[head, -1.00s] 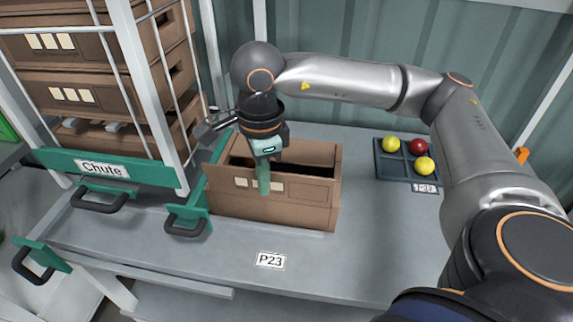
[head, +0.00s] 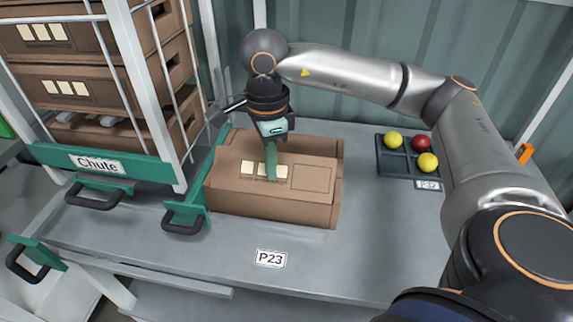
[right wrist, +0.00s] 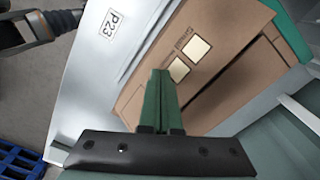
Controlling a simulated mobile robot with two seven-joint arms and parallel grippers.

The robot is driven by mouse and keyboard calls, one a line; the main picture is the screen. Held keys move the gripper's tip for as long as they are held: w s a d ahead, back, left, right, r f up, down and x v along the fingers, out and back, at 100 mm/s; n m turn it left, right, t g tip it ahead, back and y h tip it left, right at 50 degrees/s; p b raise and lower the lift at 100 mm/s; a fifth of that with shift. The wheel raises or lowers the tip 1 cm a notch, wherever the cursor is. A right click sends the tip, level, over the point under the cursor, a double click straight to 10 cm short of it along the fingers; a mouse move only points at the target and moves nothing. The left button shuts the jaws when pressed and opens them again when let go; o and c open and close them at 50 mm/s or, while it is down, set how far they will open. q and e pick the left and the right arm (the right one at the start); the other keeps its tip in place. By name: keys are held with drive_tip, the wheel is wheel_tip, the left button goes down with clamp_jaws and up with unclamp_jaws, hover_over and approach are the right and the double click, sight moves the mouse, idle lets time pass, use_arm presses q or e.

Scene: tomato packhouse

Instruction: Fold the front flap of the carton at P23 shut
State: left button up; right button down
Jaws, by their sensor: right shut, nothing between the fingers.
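The brown carton (head: 275,208) stands on the grey bench behind the P23 label (head: 271,259). Its front flap (head: 228,178), with pale label squares, lies folded inward over the top, nearly flat. The flap also shows in the right wrist view (right wrist: 170,45), with a dark gap along its far edge. My right gripper (head: 271,178) is shut and empty, its green fingers pointing down at the flap by the labels. The fingertips seem to touch the flap, but exact contact is hard to tell. My left gripper is not in view.
A dark tray (head: 393,171) with yellow and red tomatoes sits on the right. The bench in front of the carton is clear.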

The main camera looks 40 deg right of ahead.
drive_tip(key=shift+w+d+f+b, duration=0.4)
drive_tip(key=shift+w+d+f, duration=0.1)
drive_tip(key=shift+d, duration=0.1)
drive_tip(key=shift+w+d+f+b, duration=0.3)
drive_tip(key=shift+f+b, duration=0.2)
drive_tip(key=shift+w+d+f+b, duration=0.25)
drive_tip(key=shift+d+f+b, duration=0.05)
drive_tip(key=shift+f+b, duration=0.2)
